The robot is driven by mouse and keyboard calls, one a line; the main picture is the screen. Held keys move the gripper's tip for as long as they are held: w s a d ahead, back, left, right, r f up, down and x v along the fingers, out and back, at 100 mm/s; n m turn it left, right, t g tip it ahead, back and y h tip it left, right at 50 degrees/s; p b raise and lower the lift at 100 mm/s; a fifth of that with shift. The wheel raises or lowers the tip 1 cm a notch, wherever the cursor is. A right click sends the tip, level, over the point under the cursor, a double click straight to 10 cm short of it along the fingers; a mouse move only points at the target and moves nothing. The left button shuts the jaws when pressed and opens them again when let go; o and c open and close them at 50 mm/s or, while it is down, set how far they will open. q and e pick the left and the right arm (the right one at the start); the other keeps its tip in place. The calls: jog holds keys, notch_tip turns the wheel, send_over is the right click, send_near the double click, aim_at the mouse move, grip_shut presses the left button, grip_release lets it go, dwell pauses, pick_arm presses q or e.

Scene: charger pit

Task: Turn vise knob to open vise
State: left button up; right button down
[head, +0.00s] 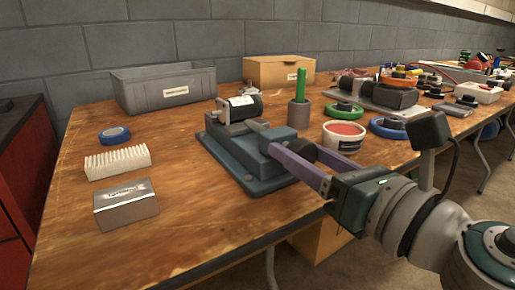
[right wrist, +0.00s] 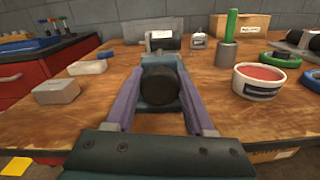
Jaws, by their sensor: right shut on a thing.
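The blue-grey vise (head: 228,155) stands near the front of the wooden bench. A black motor-like cylinder with a white label (head: 242,106) sits at its far end, by the jaws. The dark round vise knob (right wrist: 160,87) faces me at the near end of the vise. My right gripper (head: 297,152) reaches in from the right in the head view. Its two purple fingers lie on either side of the knob, shut on it; this also shows in the right wrist view (right wrist: 159,80). The knob is mostly hidden by the fingers in the head view. My left gripper is not in view.
Left of the vise lie a silver box (head: 125,204), a white ribbed block (head: 117,162) and blue tape (head: 114,135). A grey bin (head: 165,88) stands behind. A white tub (head: 343,137) and a green-handled tool (head: 300,105) stand close on the right.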

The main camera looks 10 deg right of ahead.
jog(key=n, duration=0.6)
jog(key=shift+r+p, duration=0.1)
jog(key=shift+p, duration=0.25)
jog(key=n+p, duration=0.1)
jog(key=n, duration=0.5)
jog(key=shift+a+n+p, duration=0.1)
jog(key=shift+n+p, duration=0.2)
jog(key=shift+n, duration=0.1)
jog(key=n+p, duration=0.2)
jog(key=n, duration=0.4)
jog(key=n+p, duration=0.1)
jog(key=n, duration=0.5)
jog(key=shift+f+n+p, duration=0.2)
jog(key=shift+n+p, duration=0.1)
jog(key=shift+p, duration=0.1)
jog(key=shift+c, duration=1.4)
grip_release()
jog(key=shift+s, duration=0.1)
